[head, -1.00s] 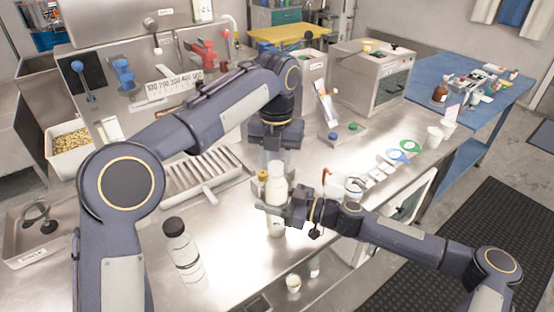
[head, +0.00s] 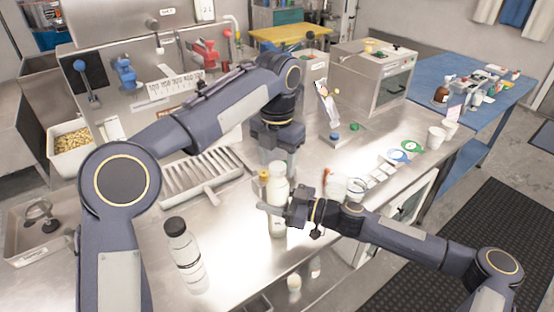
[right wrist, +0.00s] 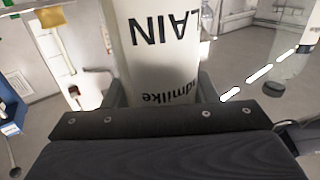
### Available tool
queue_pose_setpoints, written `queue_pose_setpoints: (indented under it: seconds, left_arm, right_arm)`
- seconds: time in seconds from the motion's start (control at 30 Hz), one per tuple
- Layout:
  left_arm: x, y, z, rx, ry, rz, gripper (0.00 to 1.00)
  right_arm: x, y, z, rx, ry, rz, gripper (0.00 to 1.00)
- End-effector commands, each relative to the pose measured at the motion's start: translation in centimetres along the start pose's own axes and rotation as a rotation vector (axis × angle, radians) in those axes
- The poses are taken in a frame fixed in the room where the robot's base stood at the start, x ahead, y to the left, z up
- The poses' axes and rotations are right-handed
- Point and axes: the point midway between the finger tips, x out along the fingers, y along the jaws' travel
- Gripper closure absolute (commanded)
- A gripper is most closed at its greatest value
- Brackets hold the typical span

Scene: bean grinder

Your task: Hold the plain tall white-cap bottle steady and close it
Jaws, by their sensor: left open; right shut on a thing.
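The plain tall white-cap bottle (head: 278,194) stands upright near the front edge of the steel counter. Its white top (head: 278,168) shows, but I cannot tell how the cap sits. My right gripper (head: 276,210) is shut around the bottle's body from the right. In the right wrist view the bottle (right wrist: 160,50) fills the space between the fingers, with "PLAIN" upside down on it. My left gripper (head: 278,158) is open and points down just behind and above the bottle's top. Its fingertips are partly hidden by the bottle, so contact is unclear.
A black-cap bottle (head: 185,256) stands at the front left. A yellow-topped item (head: 264,177) is close behind the held bottle. A slotted tray (head: 200,178) lies to the left. Flat cards and rings (head: 400,156) lie to the right. Bare counter (head: 225,235) separates the two bottles.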

Motion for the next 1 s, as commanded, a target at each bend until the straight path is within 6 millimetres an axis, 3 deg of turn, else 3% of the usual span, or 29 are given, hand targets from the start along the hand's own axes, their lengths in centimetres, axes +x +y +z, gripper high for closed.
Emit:
queue_pose_setpoints:
  seconds: [0.33, 0.77, 0.87, 1.0]
  left_arm:
    - [-3.9, -0.1, 0.1, 0.001, -0.002, -0.003, 0.44]
    - [-4.4, 0.0, 0.0, -0.016, 0.001, 0.0, 0.47]
    - [-4.4, 0.0, 0.0, -0.094, 0.005, 0.0, 0.47]
    - [-4.2, 0.0, 0.0, -0.347, 0.016, 0.002, 0.47]
  right_arm:
    - [0.0, 0.0, 0.0, 0.001, 0.0, -0.001, 1.0]
    - [0.0, 0.0, 0.0, 0.001, 0.0, -0.001, 1.0]
    - [0.0, 0.0, 0.0, 0.001, 0.0, -0.001, 1.0]
    - [0.0, 0.0, 0.0, 0.001, 0.0, -0.001, 1.0]
